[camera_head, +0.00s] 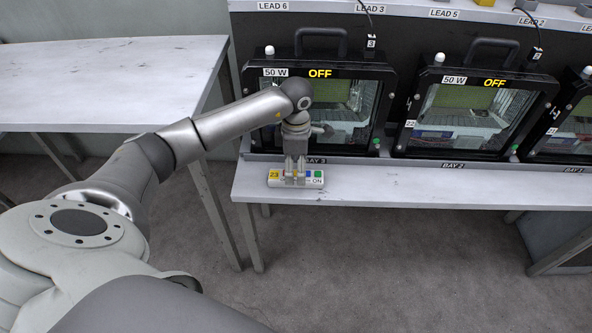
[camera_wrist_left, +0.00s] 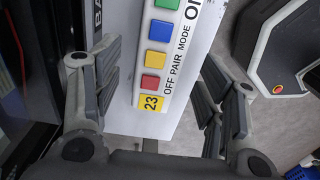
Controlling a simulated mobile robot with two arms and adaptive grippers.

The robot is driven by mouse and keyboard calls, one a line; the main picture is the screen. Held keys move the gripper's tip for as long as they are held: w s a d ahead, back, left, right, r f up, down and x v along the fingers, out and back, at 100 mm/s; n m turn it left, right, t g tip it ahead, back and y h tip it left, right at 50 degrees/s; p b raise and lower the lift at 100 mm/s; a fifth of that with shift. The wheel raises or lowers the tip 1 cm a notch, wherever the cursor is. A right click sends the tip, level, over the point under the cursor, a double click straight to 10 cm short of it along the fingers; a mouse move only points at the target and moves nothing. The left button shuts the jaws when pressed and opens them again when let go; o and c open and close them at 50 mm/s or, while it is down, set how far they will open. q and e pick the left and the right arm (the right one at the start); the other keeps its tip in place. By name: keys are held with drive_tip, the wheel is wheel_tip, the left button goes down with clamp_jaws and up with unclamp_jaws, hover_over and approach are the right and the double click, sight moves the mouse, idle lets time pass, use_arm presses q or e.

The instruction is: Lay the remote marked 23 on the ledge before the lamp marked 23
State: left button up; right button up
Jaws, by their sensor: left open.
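The remote marked 23 (camera_head: 273,177) is a white bar with a yellow 23 tag and coloured buttons. It lies on the white ledge (camera_head: 420,188) in front of the leftmost lamp (camera_head: 345,75), at the sign BAY 3. My left gripper (camera_head: 294,180) points down over the middle of the remote. In the left wrist view the open left gripper (camera_wrist_left: 158,95) has a finger on each side of the remote (camera_wrist_left: 160,60), with gaps to both. The leftmost lamp's number is hidden behind my arm. A second lamp (camera_head: 465,108) at BAY 2 has a small tag too small to read surely.
A third lamp (camera_head: 572,115) is cut off at the right edge. Both nearer lamps show OFF and 50 W. A grey-white table (camera_head: 110,85) stands at the left, with a gap before the ledge. The ledge right of the remote is clear.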

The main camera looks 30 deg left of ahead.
sight(296, 174)
use_arm(q)
drive_tip(key=shift+r, duration=2.65)
